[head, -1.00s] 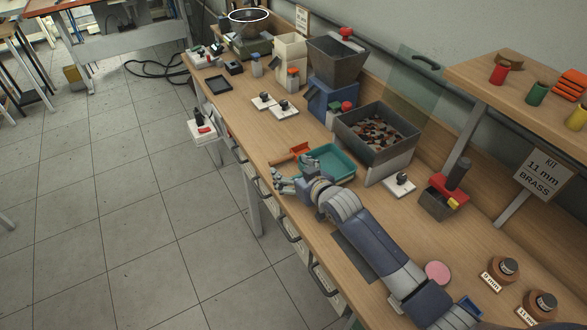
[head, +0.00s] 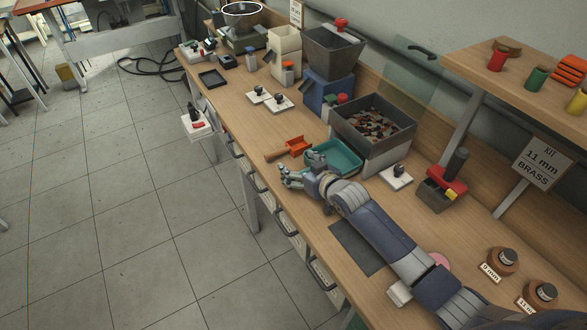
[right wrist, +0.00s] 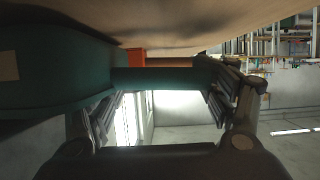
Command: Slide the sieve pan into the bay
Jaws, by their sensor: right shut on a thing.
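The teal sieve pan (head: 340,153) is a shallow tray beside the grey bin's pale stand (head: 388,158) in the head view. Its far right edge lies close to the stand; I cannot tell whether any of it is inside. No bay opening shows clearly. My right gripper (head: 291,181) is at the pan's near left end. In the right wrist view, a teal bar of the pan (right wrist: 165,79) crosses between the fingers of my right gripper (right wrist: 170,100), which is shut on it. My left gripper is not in view.
An orange scoop (head: 292,147) lies just left of the pan. The grey bin (head: 350,134) holds many small brown and grey pieces. A white block with a black knob (head: 397,181) stands to its right. A dark mat (head: 354,248) lies near the bench's front edge.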

